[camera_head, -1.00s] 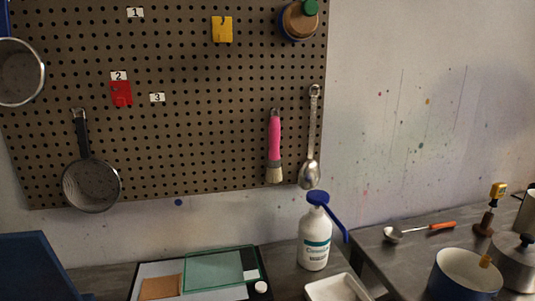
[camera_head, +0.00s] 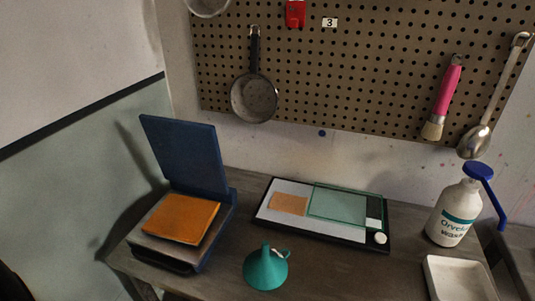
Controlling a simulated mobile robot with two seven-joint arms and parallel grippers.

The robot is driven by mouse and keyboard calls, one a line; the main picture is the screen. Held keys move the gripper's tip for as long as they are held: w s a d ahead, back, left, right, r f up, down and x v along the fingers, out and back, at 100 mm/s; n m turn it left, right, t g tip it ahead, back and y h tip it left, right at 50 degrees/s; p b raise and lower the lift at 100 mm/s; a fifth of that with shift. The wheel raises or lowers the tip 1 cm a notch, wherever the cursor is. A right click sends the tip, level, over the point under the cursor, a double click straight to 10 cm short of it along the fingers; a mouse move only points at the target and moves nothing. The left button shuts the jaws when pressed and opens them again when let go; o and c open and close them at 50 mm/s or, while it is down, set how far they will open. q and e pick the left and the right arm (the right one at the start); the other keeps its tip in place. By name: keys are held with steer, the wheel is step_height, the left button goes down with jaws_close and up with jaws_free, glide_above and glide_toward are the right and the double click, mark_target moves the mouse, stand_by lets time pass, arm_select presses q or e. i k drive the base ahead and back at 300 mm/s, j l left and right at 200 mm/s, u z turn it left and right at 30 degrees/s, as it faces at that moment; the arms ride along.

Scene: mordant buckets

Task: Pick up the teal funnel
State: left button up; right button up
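The teal funnel (camera_head: 265,270) stands near the front of the grey work table (camera_head: 330,275), spout up and wide mouth down. It has a small light-coloured loop or tab beside its spout. Nothing touches it from above. Neither my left gripper nor my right gripper is in view.
A blue hinged press (camera_head: 186,160) with an orange pad (camera_head: 181,218) stands left of the funnel. A black-framed tray (camera_head: 262,211) lies behind it. A white pump bottle (camera_head: 454,212) and a white dish (camera_head: 458,279) are at right. A pegboard (camera_head: 345,80) hangs behind.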

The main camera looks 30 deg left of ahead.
mark_target(265, 269)
steer(key=j+u, duration=0.15)
steer(key=u, duration=0.75)
